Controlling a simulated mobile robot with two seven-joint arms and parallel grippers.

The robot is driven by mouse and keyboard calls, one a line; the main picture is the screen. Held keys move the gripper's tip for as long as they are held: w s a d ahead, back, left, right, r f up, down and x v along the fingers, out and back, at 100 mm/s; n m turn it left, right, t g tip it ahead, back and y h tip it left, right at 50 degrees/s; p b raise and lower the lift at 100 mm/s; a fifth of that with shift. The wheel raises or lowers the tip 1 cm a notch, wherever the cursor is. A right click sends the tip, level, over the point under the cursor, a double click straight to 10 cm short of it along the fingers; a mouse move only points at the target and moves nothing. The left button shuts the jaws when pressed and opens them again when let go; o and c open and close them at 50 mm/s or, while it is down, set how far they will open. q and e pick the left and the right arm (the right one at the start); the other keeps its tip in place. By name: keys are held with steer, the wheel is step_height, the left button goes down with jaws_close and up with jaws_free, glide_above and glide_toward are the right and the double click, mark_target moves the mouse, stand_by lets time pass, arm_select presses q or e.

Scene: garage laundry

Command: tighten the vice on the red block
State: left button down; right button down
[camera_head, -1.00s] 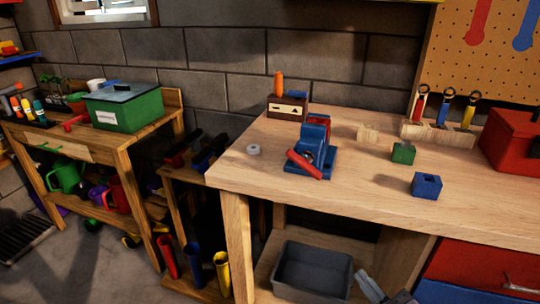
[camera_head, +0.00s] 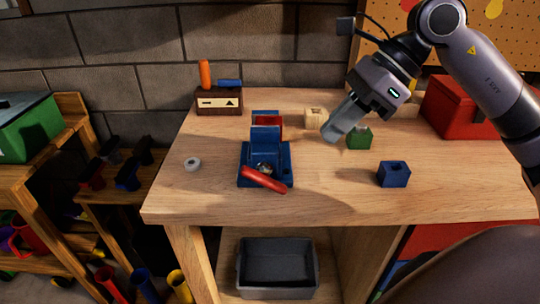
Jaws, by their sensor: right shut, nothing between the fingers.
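The blue vice (camera_head: 264,158) stands on the wooden workbench (camera_head: 210,203), left of its middle. Its red handle (camera_head: 264,180) lies slanted across the front, lower at the right end. The red block (camera_head: 267,127) shows between the vice's blue jaws, partly hidden by the front jaw. I cannot tell how firmly the jaws press on it. My right gripper (camera_head: 333,132) comes in from the upper right and hangs above the bench, right of the vice and apart from it. It is shut and empty. My left gripper is not in view.
A green block (camera_head: 359,138), a blue block (camera_head: 395,174) and a pale wooden block (camera_head: 315,117) stand right of the vice. A grey ring (camera_head: 192,164) lies to the left. A small box (camera_head: 219,101) and a red toolbox (camera_head: 455,108) stand further back. The front bench strip is clear.

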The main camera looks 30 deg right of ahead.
steer(key=p, duration=0.1)
glide_toward(279, 187)
steer(key=shift+h, duration=0.4)
steer(key=x, duration=0.6)
steer(key=shift+w+a+f, duration=0.1)
steer(key=shift+a+f, duration=0.1)
steer(key=shift+a, duration=0.25)
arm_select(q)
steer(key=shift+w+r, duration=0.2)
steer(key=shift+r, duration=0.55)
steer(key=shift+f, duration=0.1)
